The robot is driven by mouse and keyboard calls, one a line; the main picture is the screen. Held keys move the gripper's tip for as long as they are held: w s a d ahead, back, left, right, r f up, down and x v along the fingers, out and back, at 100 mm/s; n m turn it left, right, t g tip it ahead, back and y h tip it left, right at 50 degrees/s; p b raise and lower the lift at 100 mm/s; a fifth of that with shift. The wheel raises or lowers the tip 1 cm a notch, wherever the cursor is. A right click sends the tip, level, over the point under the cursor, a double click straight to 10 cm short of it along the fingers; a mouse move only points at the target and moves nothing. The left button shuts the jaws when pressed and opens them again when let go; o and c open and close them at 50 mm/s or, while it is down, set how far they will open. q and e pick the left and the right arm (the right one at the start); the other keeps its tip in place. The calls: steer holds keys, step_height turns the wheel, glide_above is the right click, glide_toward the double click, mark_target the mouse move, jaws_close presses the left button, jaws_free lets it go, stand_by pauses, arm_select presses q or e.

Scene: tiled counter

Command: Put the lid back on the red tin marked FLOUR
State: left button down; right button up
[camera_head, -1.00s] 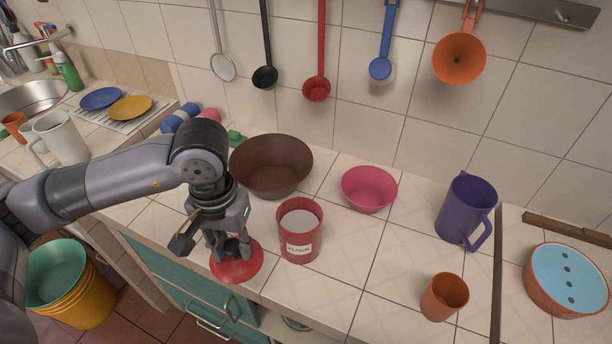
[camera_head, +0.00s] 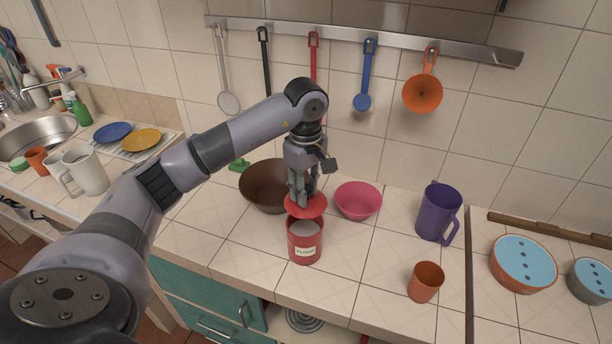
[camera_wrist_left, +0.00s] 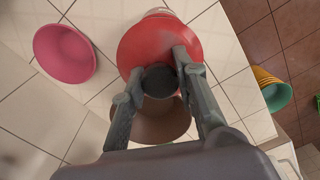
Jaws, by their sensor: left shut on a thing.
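The red tin marked FLOUR (camera_head: 304,244) stands upright on the tiled counter, open, with pale contents showing inside. My left gripper (camera_head: 303,196) is shut on the red lid (camera_head: 318,207) and holds it above the tin's back edge. The lid hides the far part of the rim; I cannot tell whether they touch. In the left wrist view the gripper fingers (camera_wrist_left: 160,75) close on the dark knob of the red lid (camera_wrist_left: 150,45). A bit of the tin shows beyond the lid there. My right gripper is not in view.
A brown bowl (camera_head: 262,190) stands behind left of the tin and a pink bowl (camera_head: 358,202) behind right. An orange cup (camera_head: 425,282) and a purple jug (camera_head: 436,215) stand further right. Utensils hang from a wall rail (camera_head: 380,38).

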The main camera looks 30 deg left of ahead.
arm_select(q)
steer(key=shift+w+a, duration=0.15)
steer(key=shift+a, duration=0.15)
steer(key=shift+f+n, duration=0.2)
steer(key=shift+n, duration=0.1)
step_height(320, 180, down, 2)
steer(key=shift+d+f+b, duration=0.15)
steer(key=shift+f+b, duration=0.05)
steer(key=shift+b, duration=0.7)
step_height(320, 180, down, 3)
steer(key=shift+r+b, duration=0.2)
steer(key=shift+b, duration=0.7)
steer(key=shift+f+b, duration=0.3)
steer(key=shift+f, duration=0.1)
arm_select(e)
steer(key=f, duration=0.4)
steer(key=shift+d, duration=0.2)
arm_select(q)
steer(key=shift+b, duration=0.35)
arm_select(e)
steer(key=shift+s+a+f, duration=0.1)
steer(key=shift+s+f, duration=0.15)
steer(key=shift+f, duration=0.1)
arm_select(q)
steer(key=shift+f+b, duration=0.2)
steer(key=shift+b, duration=0.25)
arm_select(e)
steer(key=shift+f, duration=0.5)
